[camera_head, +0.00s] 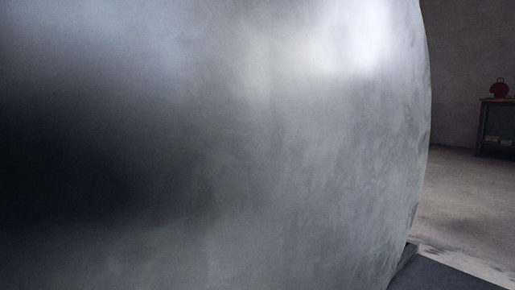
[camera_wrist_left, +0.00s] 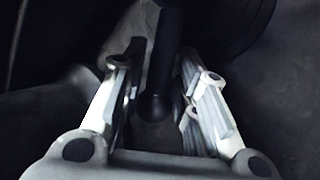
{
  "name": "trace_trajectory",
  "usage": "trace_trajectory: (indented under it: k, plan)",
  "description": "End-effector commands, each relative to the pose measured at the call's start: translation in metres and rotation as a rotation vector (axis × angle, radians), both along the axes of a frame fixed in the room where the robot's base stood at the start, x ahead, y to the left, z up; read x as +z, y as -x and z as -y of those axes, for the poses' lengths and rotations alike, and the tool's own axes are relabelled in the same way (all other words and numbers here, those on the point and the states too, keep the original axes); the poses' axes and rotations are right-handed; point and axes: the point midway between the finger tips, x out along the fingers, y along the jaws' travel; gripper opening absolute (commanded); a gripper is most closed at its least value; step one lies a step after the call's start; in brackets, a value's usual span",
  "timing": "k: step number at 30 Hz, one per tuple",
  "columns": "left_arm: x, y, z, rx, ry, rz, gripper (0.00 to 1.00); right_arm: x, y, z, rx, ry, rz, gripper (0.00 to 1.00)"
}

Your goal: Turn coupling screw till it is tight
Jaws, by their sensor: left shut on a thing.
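In the left wrist view my left gripper (camera_wrist_left: 160,75) is shut on a dark bar with a rounded, ball-like end (camera_wrist_left: 154,107). The bar runs up between the two fingers, and its rounded end points back toward the palm. It looks like the handle of the coupling screw; the screw's thread and links cannot be made out in the dark. In the head view neither gripper shows, and the coupling is hidden behind a large curved metal surface.
A large, smooth grey metal surface (camera_head: 250,150) fills most of the head view, very close. At the right, a table (camera_head: 484,125) with a red object (camera_head: 499,88) stands by the wall. The floor (camera_head: 465,205) there is clear. Dark round parts (camera_wrist_left: 235,25) lie beyond the left gripper.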

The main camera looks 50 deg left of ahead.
Motion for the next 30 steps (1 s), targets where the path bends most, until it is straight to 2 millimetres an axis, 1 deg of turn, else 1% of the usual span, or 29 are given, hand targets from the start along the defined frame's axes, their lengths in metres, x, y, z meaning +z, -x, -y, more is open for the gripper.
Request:
trace_trajectory:
  k: [1, 6, 15, 22, 30]
  plan:
    - [-0.005, -0.003, 0.001, 0.000, 0.006, 0.035, 0.00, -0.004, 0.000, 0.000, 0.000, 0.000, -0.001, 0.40]
    - [-0.012, -0.012, 0.002, 0.001, 0.016, 0.165, 0.00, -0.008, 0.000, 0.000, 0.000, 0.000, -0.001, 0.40]
    - [-0.019, -0.025, 0.004, 0.001, 0.032, 0.355, 0.00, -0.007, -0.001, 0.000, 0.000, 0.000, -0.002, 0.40]
    - [-0.023, -0.031, 0.004, 0.001, 0.038, 0.435, 0.00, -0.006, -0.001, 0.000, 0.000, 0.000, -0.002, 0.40]
    - [-0.024, -0.032, 0.004, 0.000, 0.040, 0.458, 0.00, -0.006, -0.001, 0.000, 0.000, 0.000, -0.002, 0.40]
